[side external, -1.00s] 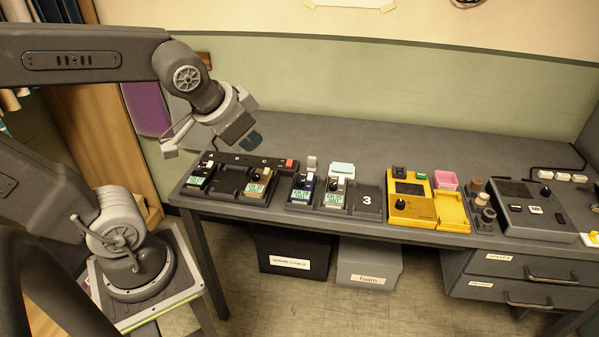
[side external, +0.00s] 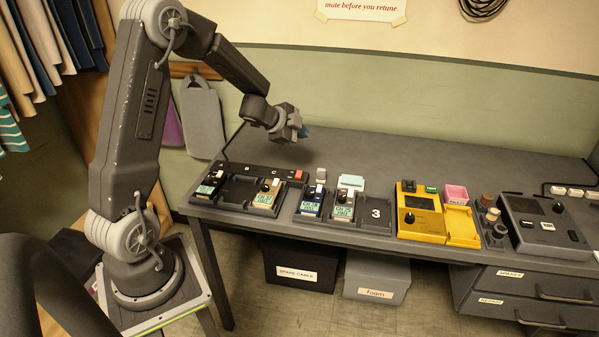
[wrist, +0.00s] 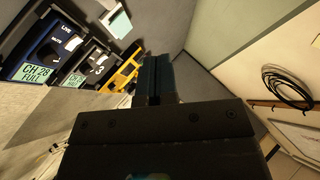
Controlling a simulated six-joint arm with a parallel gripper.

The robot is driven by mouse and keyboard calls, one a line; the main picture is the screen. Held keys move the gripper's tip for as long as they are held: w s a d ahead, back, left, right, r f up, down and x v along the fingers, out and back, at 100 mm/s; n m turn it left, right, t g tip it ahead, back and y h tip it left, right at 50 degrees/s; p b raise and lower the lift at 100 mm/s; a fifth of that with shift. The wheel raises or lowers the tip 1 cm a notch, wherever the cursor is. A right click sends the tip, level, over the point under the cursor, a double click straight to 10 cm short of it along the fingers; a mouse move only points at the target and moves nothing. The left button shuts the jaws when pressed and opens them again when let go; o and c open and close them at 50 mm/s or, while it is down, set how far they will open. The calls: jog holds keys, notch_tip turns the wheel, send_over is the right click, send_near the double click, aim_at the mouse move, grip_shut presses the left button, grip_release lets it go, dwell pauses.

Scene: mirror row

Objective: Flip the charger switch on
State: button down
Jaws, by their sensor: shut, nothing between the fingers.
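The black charger (side external: 236,192) stands at the left end of the bench in the side view, with bays marked A, B and C. A red switch (side external: 296,175) sits at its back right corner; I cannot tell its position. One pack (side external: 210,187) is in the left bay and a tan pack (side external: 267,194) is in the right bay; the middle bay looks empty. My gripper (side external: 305,131) is above the bench, behind and higher than the red switch, apart from it. Its fingers show shut and empty in the wrist view (wrist: 155,78), which does not show the switch.
Farther right are a yellow unit (side external: 420,222), a pink box (side external: 456,194) and a grey console (side external: 545,232). The bench behind is clear.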

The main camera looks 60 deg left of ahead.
aim_at(299, 173)
jog(key=f, duration=0.1)
jog(key=a+f+h, duration=0.1)
jog(key=shift+s+f+m, duration=0.15)
jog(key=shift+f+m, duration=0.15)
jog(key=shift+m, duration=0.1)
jog(key=shift+w+a+f, duration=0.1)
jog(key=shift+w+f, duration=0.05)
jog(key=shift+f, duration=1.3)
jog(key=shift+w+a+f, duration=0.1)
jog(key=shift+a+f, duration=0.05)
jog(key=shift+f, duration=1.3)
jog(key=shift+w+a+f, duration=0.1)
jog(key=shift+w+f, duration=0.05)
jog(key=shift+f, duration=1.3)
jog(key=shift+f, duration=0.1)
jog(key=shift+f, duration=0.3)
jog(key=shift+w+a+f, duration=0.1)
jog(key=shift+f, duration=0.2)
jog(key=shift+r, duration=0.7)
